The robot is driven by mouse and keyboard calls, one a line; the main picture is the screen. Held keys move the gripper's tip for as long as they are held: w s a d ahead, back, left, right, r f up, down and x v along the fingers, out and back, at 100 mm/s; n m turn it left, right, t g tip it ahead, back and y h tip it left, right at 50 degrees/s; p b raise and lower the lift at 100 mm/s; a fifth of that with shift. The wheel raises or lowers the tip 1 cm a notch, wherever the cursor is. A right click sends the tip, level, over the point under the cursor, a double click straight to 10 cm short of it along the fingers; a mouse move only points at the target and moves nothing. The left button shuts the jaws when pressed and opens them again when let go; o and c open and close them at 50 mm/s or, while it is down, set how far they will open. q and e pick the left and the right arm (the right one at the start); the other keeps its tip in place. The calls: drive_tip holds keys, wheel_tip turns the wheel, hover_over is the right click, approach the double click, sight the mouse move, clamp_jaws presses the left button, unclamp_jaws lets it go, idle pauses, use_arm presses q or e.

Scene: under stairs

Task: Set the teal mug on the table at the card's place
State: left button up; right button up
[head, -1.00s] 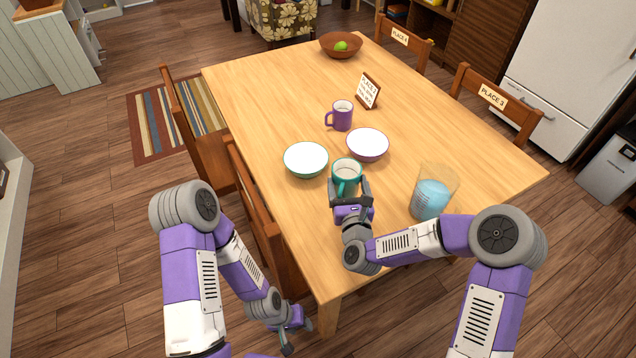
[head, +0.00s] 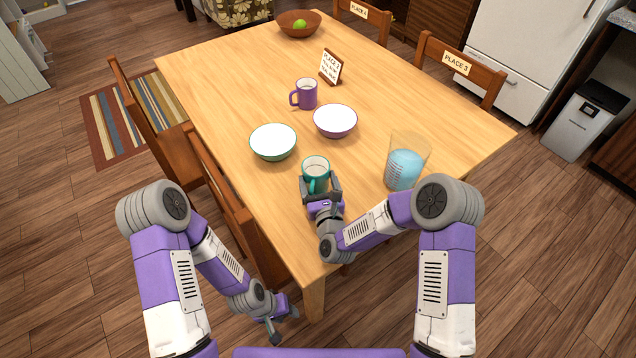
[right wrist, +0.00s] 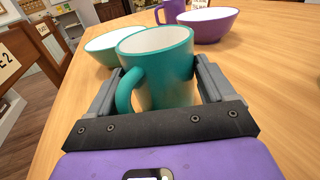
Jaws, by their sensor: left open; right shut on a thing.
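The teal mug (head: 315,165) is upright at the near end of the wooden table (head: 400,125). My right gripper (head: 320,184) is shut on it, with one finger on each side and the handle towards the gripper. The right wrist view shows the mug (right wrist: 160,65) between the fingers (right wrist: 155,85). I cannot tell whether its base touches the table. The card (head: 331,66) stands in a wooden holder beyond the purple mug (head: 306,93). It starts with "PLACE"; the rest is too small to read surely. My left gripper (head: 277,318) is open and empty, low beside the table's near end.
A teal bowl (head: 273,142) and a purple bowl (head: 335,121) stand just beyond the teal mug. A clear jug with blue contents (head: 405,165) stands to its right. A brown bowl (head: 298,24) is at the far end. Chairs line both sides; one is labelled PLACE 3 (head: 457,63).

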drive_tip(key=o, duration=1.5)
drive_tip(key=shift+f, duration=0.1)
drive_tip(key=shift+r, duration=0.2)
drive_tip(key=p+v, duration=0.1)
drive_tip(key=v, duration=1.1)
